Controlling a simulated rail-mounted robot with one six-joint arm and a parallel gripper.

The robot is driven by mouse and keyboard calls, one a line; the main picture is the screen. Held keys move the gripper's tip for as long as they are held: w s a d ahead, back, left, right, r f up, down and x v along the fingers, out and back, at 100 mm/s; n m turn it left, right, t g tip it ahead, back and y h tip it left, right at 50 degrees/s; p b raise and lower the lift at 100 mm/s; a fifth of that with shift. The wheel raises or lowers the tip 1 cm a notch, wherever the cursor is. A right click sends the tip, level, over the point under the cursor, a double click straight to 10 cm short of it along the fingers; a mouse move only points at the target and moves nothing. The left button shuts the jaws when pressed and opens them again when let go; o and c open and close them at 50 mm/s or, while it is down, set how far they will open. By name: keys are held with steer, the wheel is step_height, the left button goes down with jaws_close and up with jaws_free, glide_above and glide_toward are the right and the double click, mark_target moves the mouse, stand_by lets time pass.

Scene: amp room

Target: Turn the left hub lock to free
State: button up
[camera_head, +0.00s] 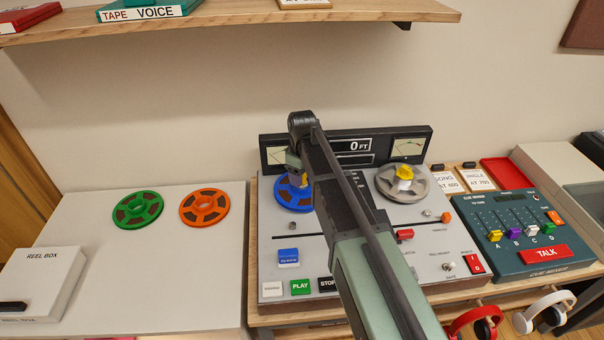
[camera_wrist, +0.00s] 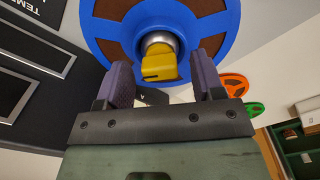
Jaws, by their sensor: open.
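The left hub lock is a yellow knob on a silver hub in the middle of the blue reel. In the wrist view the yellow lock (camera_wrist: 160,64) sits between the two dark purple fingers of my gripper (camera_wrist: 160,84), which are open with a gap on each side. The blue reel (camera_wrist: 225,22) is just beyond the fingertips. In the head view the blue reel (camera_head: 291,196) is on the left of the tape deck (camera_head: 330,232). My arm hides part of it and most of its yellow lock.
A grey reel (camera_head: 388,187) with a yellow lock (camera_head: 404,172) is on the deck's right. A meter panel (camera_head: 421,146) stands behind. Green (camera_head: 138,209) and orange (camera_head: 205,206) reels lie on the left table. The mixer (camera_head: 512,228) is at right; a shelf (camera_head: 240,14) hangs above.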

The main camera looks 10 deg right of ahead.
step_height(320, 180, up, 11)
steer(key=p, duration=1)
steer(key=shift+f+p, duration=0.15)
steer(key=shift+p, duration=0.15)
steer(key=s+d+m, duration=0.2)
steer(key=s+m, duration=0.3)
steer(key=s, duration=0.6)
steer(key=s+d+m, duration=0.2)
steer(key=s+m, duration=0.2)
steer(key=s, duration=0.8)
steer(key=shift+s+d+m, duration=0.25)
steer(key=shift+s+m, duration=0.05)
steer(key=shift+m, duration=0.1)
